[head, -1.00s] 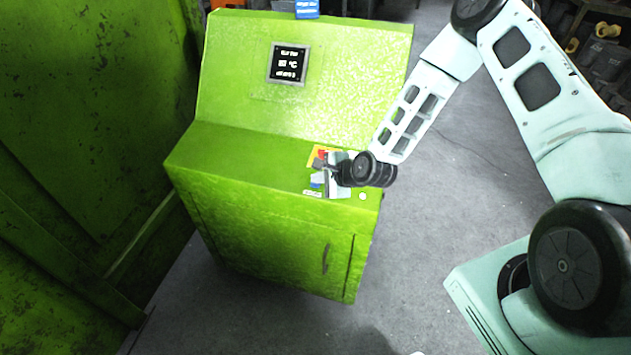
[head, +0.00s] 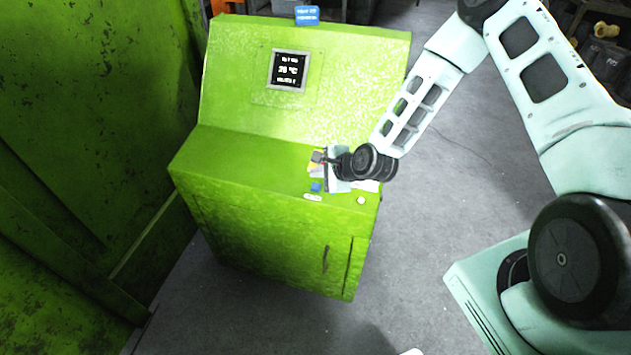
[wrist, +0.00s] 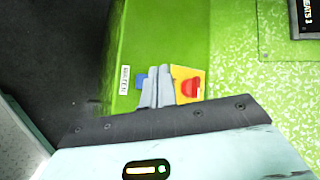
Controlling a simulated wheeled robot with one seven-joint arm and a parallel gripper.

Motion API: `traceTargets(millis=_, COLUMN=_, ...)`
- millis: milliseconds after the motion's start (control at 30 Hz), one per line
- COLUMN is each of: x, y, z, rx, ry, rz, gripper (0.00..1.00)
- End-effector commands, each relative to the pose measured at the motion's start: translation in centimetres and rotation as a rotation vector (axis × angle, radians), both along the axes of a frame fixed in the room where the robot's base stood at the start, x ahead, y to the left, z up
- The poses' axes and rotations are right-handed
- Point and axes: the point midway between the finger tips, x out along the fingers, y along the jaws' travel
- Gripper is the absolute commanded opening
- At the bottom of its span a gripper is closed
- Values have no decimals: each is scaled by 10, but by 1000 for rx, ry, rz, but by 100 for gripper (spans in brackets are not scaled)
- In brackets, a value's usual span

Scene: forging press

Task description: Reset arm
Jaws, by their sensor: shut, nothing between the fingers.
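My gripper (head: 319,158) is over the right part of the green control cabinet's ledge (head: 235,155), beside the small controls there. In the wrist view my gripper's fingers (wrist: 157,80) are together, with nothing between them. A yellow plate with a red button (wrist: 188,86) lies just right of the fingers in that view, and a blue button (wrist: 140,81) is just left of them. In the head view the blue button (head: 316,187) shows below my gripper, and the yellow plate is mostly hidden by it. I cannot tell whether the fingers touch anything.
A display screen (head: 289,70) is on the cabinet's sloping panel, and a blue sign (head: 307,16) stands on top. A large green machine wall (head: 90,120) rises at the left. Grey floor (head: 455,190) is open right of the cabinet.

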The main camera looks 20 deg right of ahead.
Motion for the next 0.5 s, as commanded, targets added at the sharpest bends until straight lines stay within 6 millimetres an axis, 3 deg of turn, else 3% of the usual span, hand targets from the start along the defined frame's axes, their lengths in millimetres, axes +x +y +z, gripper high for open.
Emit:
traceTargets(millis=133, x=-1, y=1, z=16, rx=0, ry=0, rz=0, gripper=0)
traceTargets(millis=500, x=-2, y=1, z=15, rx=-1, ry=0, rz=-1, gripper=0)
